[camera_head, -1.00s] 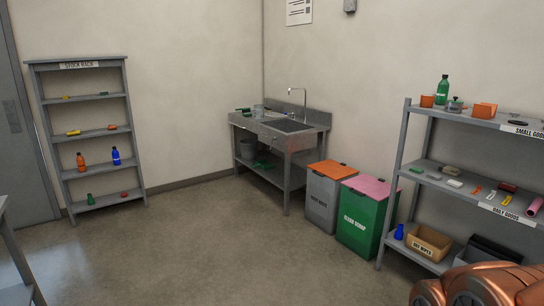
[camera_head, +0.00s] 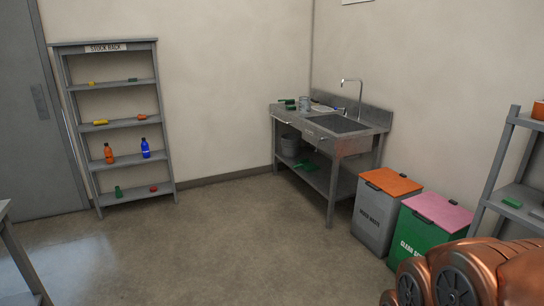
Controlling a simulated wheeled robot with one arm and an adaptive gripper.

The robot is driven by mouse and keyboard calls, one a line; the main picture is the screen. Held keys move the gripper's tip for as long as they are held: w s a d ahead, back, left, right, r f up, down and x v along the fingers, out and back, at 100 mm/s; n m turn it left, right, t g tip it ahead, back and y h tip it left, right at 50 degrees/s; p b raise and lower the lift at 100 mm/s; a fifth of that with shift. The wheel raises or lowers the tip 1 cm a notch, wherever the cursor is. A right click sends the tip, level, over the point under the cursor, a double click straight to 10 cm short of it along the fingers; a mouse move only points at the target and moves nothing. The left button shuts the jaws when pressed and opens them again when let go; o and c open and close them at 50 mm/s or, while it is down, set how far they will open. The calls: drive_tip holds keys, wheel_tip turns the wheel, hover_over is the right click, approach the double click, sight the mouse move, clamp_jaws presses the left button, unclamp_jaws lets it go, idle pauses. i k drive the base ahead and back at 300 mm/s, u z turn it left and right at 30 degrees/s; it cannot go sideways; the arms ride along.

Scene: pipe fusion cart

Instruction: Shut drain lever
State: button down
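No drain lever can be made out at this distance. A grey metal sink bench (camera_head: 352,146) stands in the far corner, right of centre. It has a recessed basin (camera_head: 340,124) and a tall curved tap (camera_head: 359,92). Small fittings show on its front, too small to identify. My gripper is not in view. Copper-coloured rounded parts of my own arm fill the bottom right corner, well away from the bench.
A bin with an orange lid (camera_head: 392,181) and a green bin with a pink lid (camera_head: 442,211) stand right of the bench. A grey shelf (camera_head: 508,152) is at the right edge. A stock rack (camera_head: 103,47) stands left. Open floor (camera_head: 210,245) lies ahead.

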sight(321, 138)
drive_tip(key=u, duration=0.2)
drive_tip(key=i, duration=3.6)
drive_tip(key=z, duration=0.35)
drive_tip(key=i, duration=1.25)
drive_tip(key=z, duration=0.1)
